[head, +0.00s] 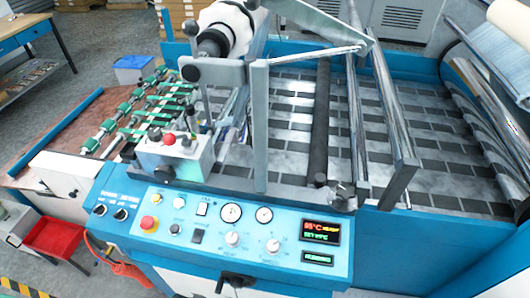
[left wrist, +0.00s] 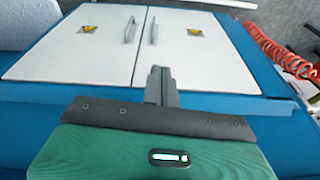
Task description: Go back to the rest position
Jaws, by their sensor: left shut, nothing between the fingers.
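My left gripper (left wrist: 160,85) shows in the left wrist view as a narrow pair of grey fingers, closed together with nothing between them. It is in front of the white double doors (left wrist: 85,45) of a blue cabinet. I cannot tell how far it is from the doors. Neither gripper shows in the head view, and my right gripper is in neither view. A green wood-grained piece (left wrist: 110,155) with a dark riveted strip (left wrist: 150,122) fills the bottom of the left wrist view and hides what is behind it.
The blue laminating machine (head: 400,255) fills the head view, with a control panel (head: 255,215), rollers and a red display (head: 320,232). A red tray (head: 52,236) stands at the lower left. A coiled red hose (left wrist: 272,40) hangs at the right of the wrist view.

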